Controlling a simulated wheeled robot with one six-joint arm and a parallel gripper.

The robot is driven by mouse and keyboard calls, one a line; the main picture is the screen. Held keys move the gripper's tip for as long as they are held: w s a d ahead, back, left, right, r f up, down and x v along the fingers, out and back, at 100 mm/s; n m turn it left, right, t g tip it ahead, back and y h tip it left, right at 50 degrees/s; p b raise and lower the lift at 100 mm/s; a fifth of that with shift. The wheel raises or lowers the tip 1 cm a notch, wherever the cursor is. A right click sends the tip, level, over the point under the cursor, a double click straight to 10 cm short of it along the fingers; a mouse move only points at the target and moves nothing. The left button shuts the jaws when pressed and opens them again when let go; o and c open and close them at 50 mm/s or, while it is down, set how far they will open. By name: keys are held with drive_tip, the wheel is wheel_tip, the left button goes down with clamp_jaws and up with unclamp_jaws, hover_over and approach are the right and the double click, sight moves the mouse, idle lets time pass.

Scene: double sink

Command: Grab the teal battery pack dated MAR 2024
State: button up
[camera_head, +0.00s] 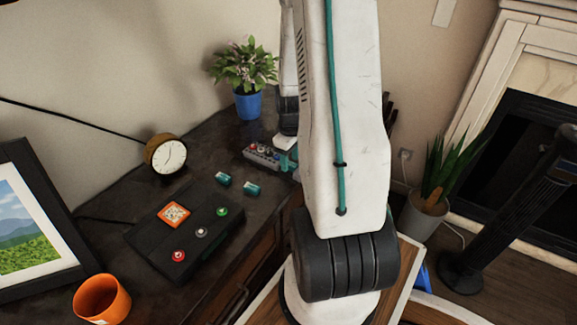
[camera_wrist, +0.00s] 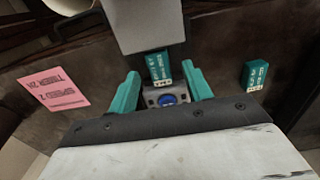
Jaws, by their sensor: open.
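Two teal battery packs lie on the dark counter: in the head view, one pack (camera_head: 222,180) is farther left and the other pack (camera_head: 252,189) is nearer my gripper (camera_head: 287,158). In the wrist view, one teal pack (camera_wrist: 160,64) appears between the tips of my gripper (camera_wrist: 160,73), and another pack (camera_wrist: 255,75) lies to the right, outside the fingers. Both labels carry dark print too small and turned for me to read the date. My gripper has teal fingers, spread apart with nothing held.
A grey box with coloured knobs (camera_head: 262,155) stands beside my gripper. A black panel with buttons (camera_head: 185,225), a clock (camera_head: 166,154), a plant in a blue pot (camera_head: 248,103) and an orange cup (camera_head: 102,299) are on the counter. A pink note (camera_wrist: 53,89) lies left in the wrist view.

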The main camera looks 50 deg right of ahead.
drive_tip(key=shift+f, duration=0.45)
drive_tip(key=shift+c, duration=0.2)
drive_tip(key=c, duration=1)
drive_tip(key=shift+r, duration=0.15)
